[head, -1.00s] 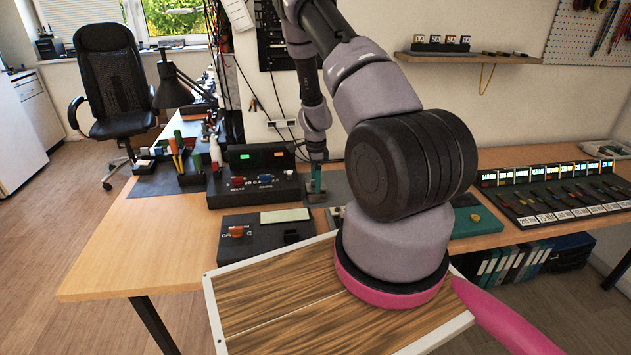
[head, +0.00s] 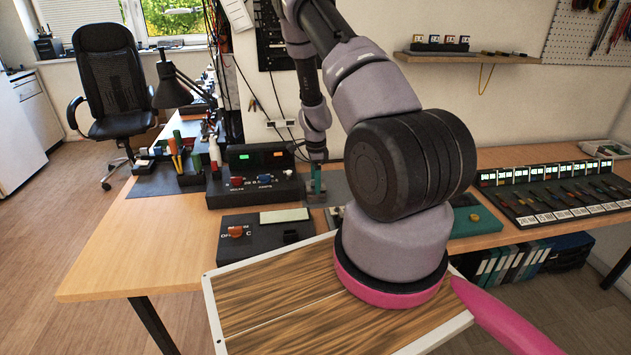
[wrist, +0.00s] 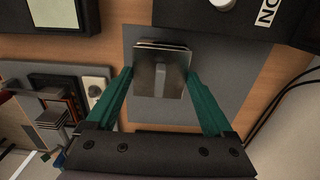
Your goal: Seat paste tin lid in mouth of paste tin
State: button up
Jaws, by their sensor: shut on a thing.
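In the wrist view, my gripper (wrist: 160,74) has its two green fingers closed on opposite sides of a square, metallic paste tin lid (wrist: 147,84). A grey upright strip shows in the middle of the lid. Thin edges show just past the lid's far side; I cannot tell whether they belong to the paste tin beneath it. The tin's mouth is hidden, so I cannot tell how the lid sits relative to it. In the head view, my gripper (head: 316,186) is small, pointing down close to the table beside the black control box; the lid cannot be made out there.
A grey mat (wrist: 222,60) lies under the gripper on the wooden table (head: 130,245). Black control boxes (head: 252,180) stand close on the left in the head view. A teal block (head: 475,220) and a lit rack (head: 555,190) stand on the right.

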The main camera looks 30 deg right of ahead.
jog(key=shift+f, duration=0.45)
jog(key=shift+r, duration=0.1)
jog(key=shift+r, duration=0.35)
dwell(0.5)
